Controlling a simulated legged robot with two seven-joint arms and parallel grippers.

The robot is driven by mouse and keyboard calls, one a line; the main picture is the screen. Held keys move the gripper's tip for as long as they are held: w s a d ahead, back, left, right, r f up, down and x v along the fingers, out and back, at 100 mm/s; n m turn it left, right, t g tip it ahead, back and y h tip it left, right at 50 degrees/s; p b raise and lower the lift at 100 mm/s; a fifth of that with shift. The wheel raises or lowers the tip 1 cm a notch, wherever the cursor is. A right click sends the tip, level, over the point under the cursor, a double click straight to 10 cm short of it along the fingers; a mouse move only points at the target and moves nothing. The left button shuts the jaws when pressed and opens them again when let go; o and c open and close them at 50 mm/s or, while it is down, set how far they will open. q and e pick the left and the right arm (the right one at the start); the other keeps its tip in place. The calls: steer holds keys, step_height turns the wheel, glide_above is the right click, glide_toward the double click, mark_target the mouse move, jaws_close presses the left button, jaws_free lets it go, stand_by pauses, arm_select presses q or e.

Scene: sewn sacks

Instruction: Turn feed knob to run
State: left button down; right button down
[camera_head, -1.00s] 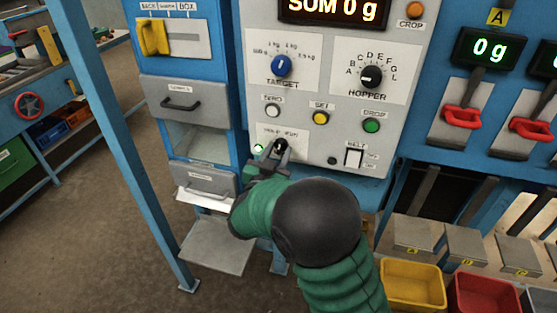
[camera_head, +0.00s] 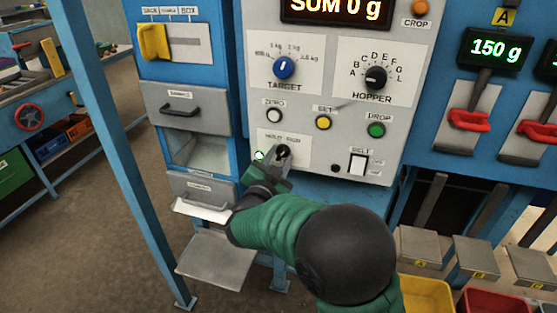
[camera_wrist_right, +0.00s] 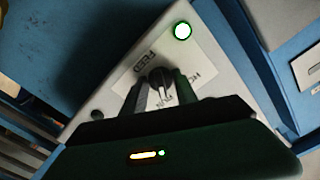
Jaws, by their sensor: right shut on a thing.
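The feed knob (camera_head: 283,150) is a small black knob on a white label marked HOLD and RUN, low on the grey control panel. My right gripper (camera_head: 277,161) is at it, with the green arm coming up from below. In the right wrist view the feed knob (camera_wrist_right: 160,77) sits between the two fingers of my right gripper (camera_wrist_right: 163,90), which are shut on it. Its pointer is partly hidden by the fingers, so its exact setting is hard to read. A green lamp (camera_head: 259,155) is lit just left of the knob. My left gripper is not in view.
Above are the blue target knob (camera_head: 283,67), the black hopper knob (camera_head: 375,77) and several push buttons. A white belt switch (camera_head: 358,164) lies to the right. A display (camera_head: 493,48) reads 150 g above a red lever (camera_head: 468,120). Drawers (camera_head: 190,108) stand left.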

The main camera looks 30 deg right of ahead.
steer(key=c, duration=1.2)
jaws_free()
steer(key=shift+o, duration=1.2)
steer(key=shift+s+a+r, duration=0.1)
steer(key=shift+s, duration=0.05)
steer(key=shift+a, duration=0.1)
steer(key=b+v, duration=0.1)
steer(key=v, duration=1.5)
steer(key=shift+s+a, duration=0.25)
